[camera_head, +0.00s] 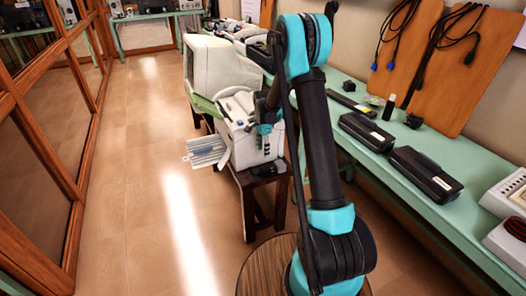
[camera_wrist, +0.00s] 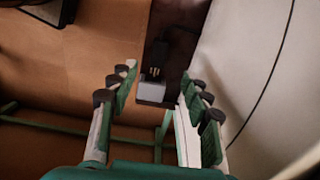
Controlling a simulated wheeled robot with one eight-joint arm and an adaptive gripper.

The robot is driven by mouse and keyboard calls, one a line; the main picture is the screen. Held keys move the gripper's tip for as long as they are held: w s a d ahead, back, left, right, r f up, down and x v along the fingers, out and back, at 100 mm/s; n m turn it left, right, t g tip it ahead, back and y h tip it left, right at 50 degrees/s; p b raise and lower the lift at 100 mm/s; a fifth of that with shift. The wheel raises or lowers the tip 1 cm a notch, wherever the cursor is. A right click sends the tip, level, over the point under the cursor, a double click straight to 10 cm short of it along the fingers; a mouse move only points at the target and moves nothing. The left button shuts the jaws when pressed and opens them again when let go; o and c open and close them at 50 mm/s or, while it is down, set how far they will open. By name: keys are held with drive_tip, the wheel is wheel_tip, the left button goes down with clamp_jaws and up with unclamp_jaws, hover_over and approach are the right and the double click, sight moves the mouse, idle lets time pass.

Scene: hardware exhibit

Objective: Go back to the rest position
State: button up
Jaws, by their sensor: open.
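My gripper (camera_wrist: 157,95) is open in the wrist view, with a finger at each side and nothing held between them. Between and beyond the fingers a black plug-like item with metal prongs (camera_wrist: 157,57) and a small grey block (camera_wrist: 152,88) show on a dark brown surface. In the head view my arm rises from the lower right and bends down toward the white device (camera_head: 250,138) on a dark wooden stool (camera_head: 252,182). My gripper is mostly hidden there behind the arm, close to the white device.
A green table (camera_head: 420,205) with black cases (camera_head: 425,172) runs along the right wall. A beige monitor (camera_head: 215,68) stands behind the white device. A wood-framed glass cabinet (camera_head: 45,150) lines the left. The tiled floor between (camera_head: 140,190) is clear.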

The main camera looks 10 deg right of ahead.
drive_tip(key=s+d+r+n+t, duration=0.1)
drive_tip(key=s+d+r+n, duration=0.1)
drive_tip(key=s+r+n, duration=0.45)
drive_tip(key=s+d+r+n+t, duration=0.1)
drive_tip(key=s+d+r, duration=0.25)
drive_tip(key=s, duration=0.65)
drive_tip(key=s+d+n+t, duration=0.2)
drive_tip(key=s+n, duration=0.5)
drive_tip(key=s, duration=1.2)
drive_tip(key=shift+f, duration=0.15)
drive_tip(key=shift+w, duration=0.1)
idle(0.8)
